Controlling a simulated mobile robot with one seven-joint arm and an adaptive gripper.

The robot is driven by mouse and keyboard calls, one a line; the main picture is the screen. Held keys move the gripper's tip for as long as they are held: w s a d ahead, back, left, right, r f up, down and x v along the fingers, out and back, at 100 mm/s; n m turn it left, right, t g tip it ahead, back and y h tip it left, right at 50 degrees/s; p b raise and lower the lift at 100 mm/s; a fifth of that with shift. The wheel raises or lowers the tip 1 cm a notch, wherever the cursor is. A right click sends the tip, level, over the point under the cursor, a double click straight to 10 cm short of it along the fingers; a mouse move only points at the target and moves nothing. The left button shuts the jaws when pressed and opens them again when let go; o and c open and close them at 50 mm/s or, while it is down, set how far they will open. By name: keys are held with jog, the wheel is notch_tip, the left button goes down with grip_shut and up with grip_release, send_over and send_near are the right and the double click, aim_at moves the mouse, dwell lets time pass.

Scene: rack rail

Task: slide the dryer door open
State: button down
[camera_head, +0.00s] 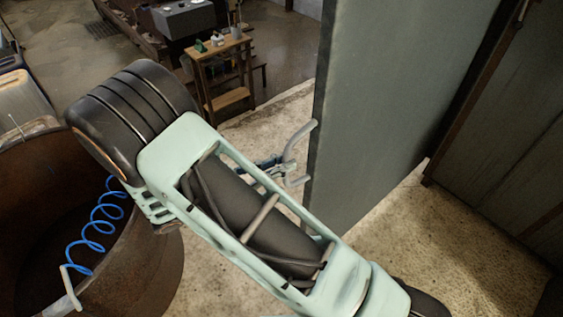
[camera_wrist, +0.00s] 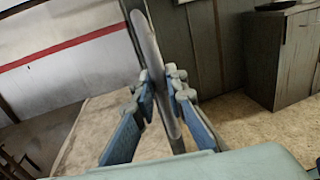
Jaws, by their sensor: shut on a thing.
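The dryer door (camera_head: 385,95) is a tall grey-green panel standing upright in the head view, its narrow edge facing left. A pale grey bar handle (camera_head: 298,137) is on its left edge. In the wrist view the handle (camera_wrist: 147,42) is a curved bar running down between my fingers. My gripper (camera_head: 277,163) has bluish fingers and is at the handle. In the wrist view my gripper (camera_wrist: 163,82) has one finger on each side of the bar, shut on it. My mint-green arm hides part of the floor and the door's lower left.
A rusty round drum (camera_head: 150,262) with a coiled blue hose (camera_head: 97,222) stands at the left. A small wooden table (camera_head: 222,72) with items is behind. The wrist view shows a grey cabinet (camera_wrist: 283,62) at the right. Bare floor (camera_head: 440,240) lies right of the door.

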jog(key=shift+s+d, duration=0.1)
jog(key=c, duration=2)
grip_release()
jog(key=shift+o, duration=0.2)
jog(key=v, duration=1.2)
jog(key=shift+r, duration=0.1)
